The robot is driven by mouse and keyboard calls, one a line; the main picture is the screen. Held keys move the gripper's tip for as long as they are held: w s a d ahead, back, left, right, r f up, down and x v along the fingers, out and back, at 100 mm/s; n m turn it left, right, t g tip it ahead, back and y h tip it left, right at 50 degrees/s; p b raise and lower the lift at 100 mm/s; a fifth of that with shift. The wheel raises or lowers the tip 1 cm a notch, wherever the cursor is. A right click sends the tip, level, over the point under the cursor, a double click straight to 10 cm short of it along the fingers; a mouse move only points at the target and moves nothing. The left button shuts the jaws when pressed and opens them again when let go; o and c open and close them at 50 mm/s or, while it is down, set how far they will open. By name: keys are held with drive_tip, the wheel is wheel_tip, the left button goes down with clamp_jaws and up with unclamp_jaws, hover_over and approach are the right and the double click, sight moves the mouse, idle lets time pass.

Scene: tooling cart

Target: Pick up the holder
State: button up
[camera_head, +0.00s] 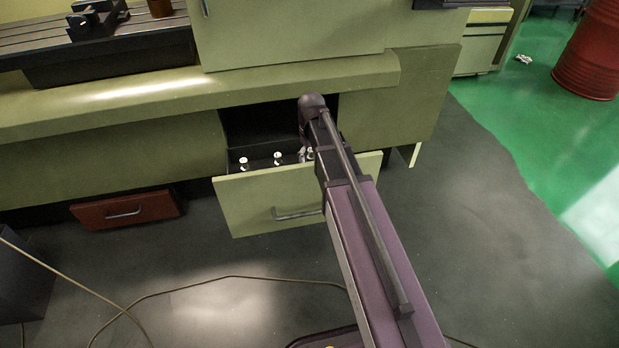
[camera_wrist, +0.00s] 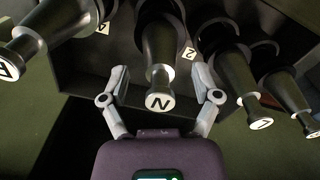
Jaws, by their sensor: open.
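In the wrist view, a black tapered holder (camera_wrist: 160,45) has a pale round end cap with a dark mark like an N or a sideways 2. My open gripper (camera_wrist: 162,76) has one finger on each side of this holder, with visible gaps. Its far end runs out of the top of the frame. A small tag reading 2 (camera_wrist: 189,54) is beside it. In the head view, my gripper (camera_head: 305,154) is at the open drawer (camera_head: 300,192), mostly hidden by my arm.
More black holders stand close by, one at the left (camera_wrist: 58,18) and others at the right (camera_wrist: 230,65). In the head view, several white-ended holders (camera_head: 244,164) line the drawer. A red drawer (camera_head: 125,210) is at the lower left. Cables (camera_head: 240,277) lie on the floor.

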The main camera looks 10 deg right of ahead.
idle(0.4)
clamp_jaws()
drive_tip(key=shift+r, duration=0.2)
idle(0.3)
wheel_tip(320, 180, up, 10)
drive_tip(key=p, duration=1)
drive_tip(key=shift+f, duration=0.2)
idle(0.5)
